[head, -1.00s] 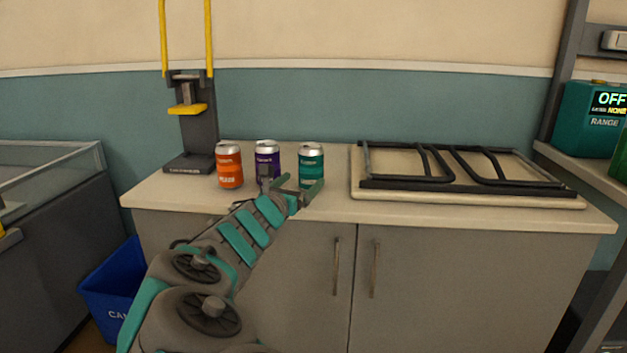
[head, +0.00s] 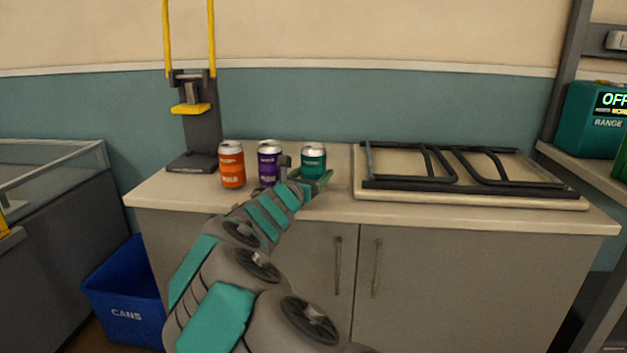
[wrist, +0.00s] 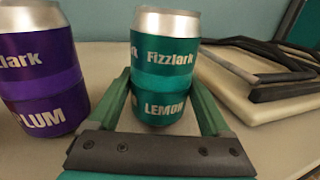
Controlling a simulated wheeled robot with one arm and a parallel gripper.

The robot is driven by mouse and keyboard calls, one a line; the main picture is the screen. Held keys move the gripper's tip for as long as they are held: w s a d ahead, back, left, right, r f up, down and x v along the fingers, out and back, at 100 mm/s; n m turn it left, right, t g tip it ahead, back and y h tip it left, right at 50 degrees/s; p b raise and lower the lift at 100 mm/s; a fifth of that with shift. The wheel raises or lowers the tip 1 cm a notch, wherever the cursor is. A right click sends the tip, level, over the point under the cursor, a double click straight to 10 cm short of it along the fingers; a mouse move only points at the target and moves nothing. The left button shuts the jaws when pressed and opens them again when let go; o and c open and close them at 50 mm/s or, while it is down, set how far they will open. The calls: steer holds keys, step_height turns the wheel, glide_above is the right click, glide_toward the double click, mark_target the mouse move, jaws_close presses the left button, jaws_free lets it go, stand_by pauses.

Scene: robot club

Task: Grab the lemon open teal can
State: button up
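The teal lemon can (head: 313,157) stands upright on the counter, rightmost of three cans. In the wrist view the teal can (wrist: 166,62) reads "Fizzlark LEMON". My gripper (head: 307,178) is open at the can. In the wrist view the fingers of my gripper (wrist: 168,95) are spread, one at each side of the can's lower half. I cannot tell whether either finger touches it.
A purple plum can (head: 268,165) stands just left of the teal can, and an orange can (head: 231,166) further left. A can crusher (head: 195,130) is behind them. A board with a black frame (head: 470,196) lies to the right. A blue bin (head: 125,300) is on the floor.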

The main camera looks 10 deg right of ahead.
steer(key=c, duration=0.8)
steer(key=shift+r, duration=0.1)
